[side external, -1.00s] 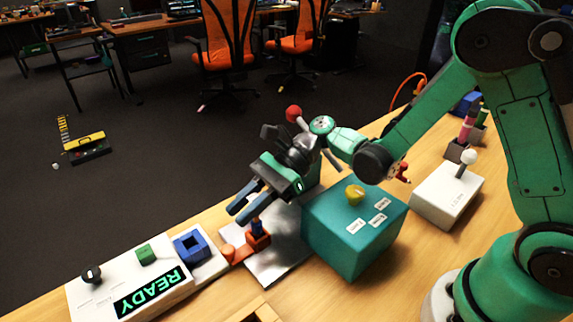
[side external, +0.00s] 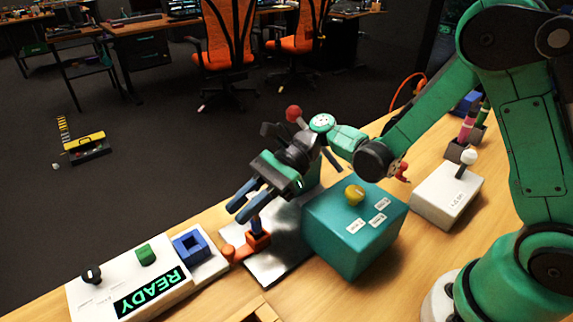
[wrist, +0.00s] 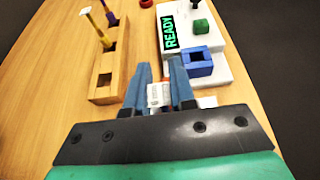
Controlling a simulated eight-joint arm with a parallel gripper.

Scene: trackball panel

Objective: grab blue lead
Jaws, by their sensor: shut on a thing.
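My gripper (side external: 240,204) reaches down and left over the orange holder (side external: 258,240) on the silver plate. The blue lead (side external: 256,225) stands upright in the holder, and its upper part meets my blue fingers. The jaws are shut on it, with a gap between the fingers. In the wrist view my gripper (wrist: 159,82) has a small white and red piece (wrist: 158,95) showing between its fingers; I cannot tell what it is. The lead's top is hidden by the fingers.
A white panel (side external: 107,290) with a READY display, a green block (side external: 146,254) and a blue square socket (side external: 190,248) lies left. A teal box (side external: 340,240) with a yellow knob stands close on the right. A wooden holder (wrist: 103,90) shows in the wrist view.

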